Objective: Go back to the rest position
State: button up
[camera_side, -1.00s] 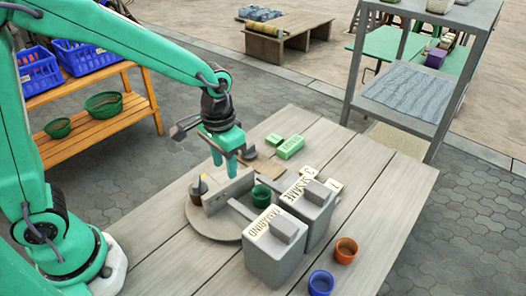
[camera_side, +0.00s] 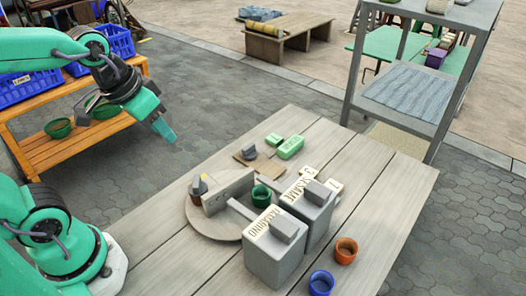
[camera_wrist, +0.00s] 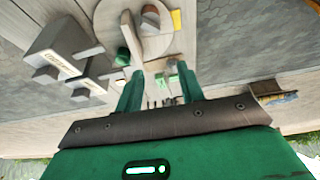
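My gripper (camera_side: 163,131) is up in the air to the left of the table's far edge in the side view, clear of everything on the table. In the wrist view its two green fingers (camera_wrist: 158,88) stand apart with nothing between them, so it is open and empty. The grey mortar boxes (camera_side: 276,250) with lettered tags stand on the wooden table (camera_side: 370,200). A green cup (camera_side: 262,194) stands beside a grey upright block (camera_side: 228,191) on a round board (camera_side: 207,227).
Green blocks (camera_side: 291,148) lie at the table's far side. An orange cup (camera_side: 346,250) and a blue cup (camera_side: 321,283) stand near the front right. A wooden shelf (camera_side: 60,156) with blue baskets (camera_side: 28,84) and green bowls is behind my arm.

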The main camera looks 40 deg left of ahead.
jog(key=shift+s+a+r+t, duration=0.2)
jog(key=shift+s+a, duration=0.05)
jog(key=shift+s, duration=0.25)
jog(key=shift+s+a+r+t, duration=0.15)
jog(key=shift+s+a+t, duration=0.05)
jog(key=shift+s, duration=0.35)
jog(key=shift+s+a+r+t, duration=0.2)
jog(key=shift+s+a, duration=0.05)
jog(key=shift+s, duration=0.25)
